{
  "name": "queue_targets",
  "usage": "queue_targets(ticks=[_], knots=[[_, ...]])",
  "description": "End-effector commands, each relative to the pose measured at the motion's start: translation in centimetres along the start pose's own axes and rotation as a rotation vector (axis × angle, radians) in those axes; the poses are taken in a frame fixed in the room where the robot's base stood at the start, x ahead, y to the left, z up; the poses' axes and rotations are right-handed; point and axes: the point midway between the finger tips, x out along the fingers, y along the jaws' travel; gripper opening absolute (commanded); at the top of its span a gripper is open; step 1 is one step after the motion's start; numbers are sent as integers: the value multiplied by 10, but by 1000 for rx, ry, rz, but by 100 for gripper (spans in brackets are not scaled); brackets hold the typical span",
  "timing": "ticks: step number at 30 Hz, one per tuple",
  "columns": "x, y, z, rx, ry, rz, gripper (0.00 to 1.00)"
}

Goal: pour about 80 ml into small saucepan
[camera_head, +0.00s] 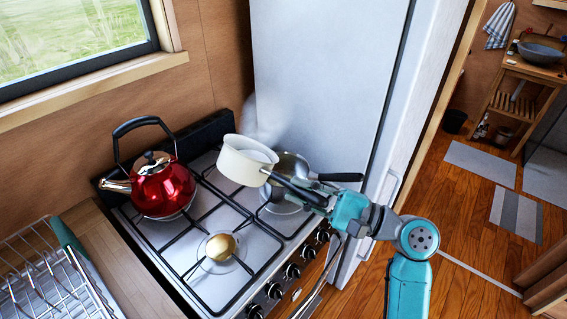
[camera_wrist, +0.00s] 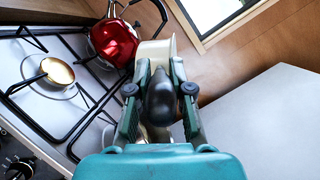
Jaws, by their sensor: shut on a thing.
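A cream pan (camera_head: 240,163) with a dark handle is held up over the right part of the hob. My gripper (camera_head: 318,198) is shut on its handle; in the wrist view my gripper (camera_wrist: 160,95) has a finger on each side of the dark handle, with the cream pan (camera_wrist: 158,50) beyond. A steel saucepan (camera_head: 293,165) with a black handle stands on the hob below and just right of the cream pan, partly hidden by it. The cream pan looks slightly tilted. I cannot make out its contents, and no stream of liquid shows.
A red kettle (camera_head: 163,187) stands on the back left burner. The front burner with a brass-coloured cap (camera_head: 221,247) is bare. Pale steam rises beside the fridge (camera_head: 320,75), close behind the pans. A dish rack (camera_head: 50,285) is at the lower left. Knobs line the hob's front.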

Motion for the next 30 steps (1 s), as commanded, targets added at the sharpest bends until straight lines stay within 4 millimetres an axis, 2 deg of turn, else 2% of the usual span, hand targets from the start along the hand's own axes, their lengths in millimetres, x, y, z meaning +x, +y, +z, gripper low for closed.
queue_targets(ticks=[12, 30], knots=[[-4, -9, -4, 55, -13, -32, 0], [-9, -8, -14, 162, -34, -91, 0]])
